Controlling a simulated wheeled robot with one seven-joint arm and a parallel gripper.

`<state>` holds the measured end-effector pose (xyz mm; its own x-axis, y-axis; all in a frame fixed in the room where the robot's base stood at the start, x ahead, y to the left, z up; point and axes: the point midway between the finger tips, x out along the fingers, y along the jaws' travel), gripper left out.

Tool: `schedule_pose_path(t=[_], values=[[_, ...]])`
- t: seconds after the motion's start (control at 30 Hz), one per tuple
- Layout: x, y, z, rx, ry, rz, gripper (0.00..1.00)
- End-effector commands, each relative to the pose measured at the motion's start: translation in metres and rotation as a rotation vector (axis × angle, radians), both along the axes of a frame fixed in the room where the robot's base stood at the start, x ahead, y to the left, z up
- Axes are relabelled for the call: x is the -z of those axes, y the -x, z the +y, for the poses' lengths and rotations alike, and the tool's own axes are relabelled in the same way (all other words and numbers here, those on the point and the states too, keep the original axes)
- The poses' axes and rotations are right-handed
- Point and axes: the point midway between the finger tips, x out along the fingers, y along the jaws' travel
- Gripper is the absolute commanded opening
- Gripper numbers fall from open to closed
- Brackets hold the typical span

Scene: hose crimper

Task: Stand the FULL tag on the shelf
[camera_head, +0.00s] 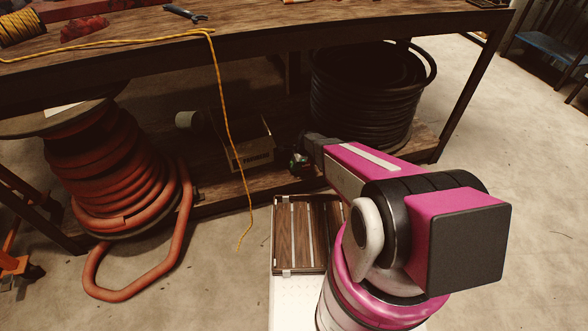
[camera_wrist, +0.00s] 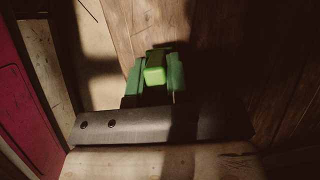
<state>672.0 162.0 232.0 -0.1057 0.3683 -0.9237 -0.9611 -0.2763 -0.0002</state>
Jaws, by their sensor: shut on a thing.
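My gripper (camera_head: 300,161) reaches low under the workbench, just above the front of the wooden lower shelf (camera_head: 215,192). In the wrist view my gripper (camera_wrist: 154,78) is shut on a small bright green block, which I take to be the FULL tag (camera_wrist: 155,70). No lettering on it is readable. Dark green pieces flank it on both sides. Wood planks of the shelf (camera_wrist: 225,50) lie behind it, partly in shadow. I cannot tell whether the tag touches the shelf. In the head view the gripper and tag are small and dark.
An open cardboard box (camera_head: 252,150) stands on the shelf left of my gripper. A black hose coil (camera_head: 365,105) is to the right and behind. A red hose reel (camera_head: 110,165) stands left. A yellow cord (camera_head: 229,125) hangs from the bench. A slatted tray (camera_head: 302,235) is in front.

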Motion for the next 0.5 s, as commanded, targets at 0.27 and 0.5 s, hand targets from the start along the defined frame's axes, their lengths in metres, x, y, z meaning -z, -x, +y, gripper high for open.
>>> schedule_pose_path(t=[0.27,0.5], values=[[0.029,0.0,0.0,0.001,0.0,0.0,0.0],[0.029,0.0,0.0,0.0,0.0,0.0,0.49]])
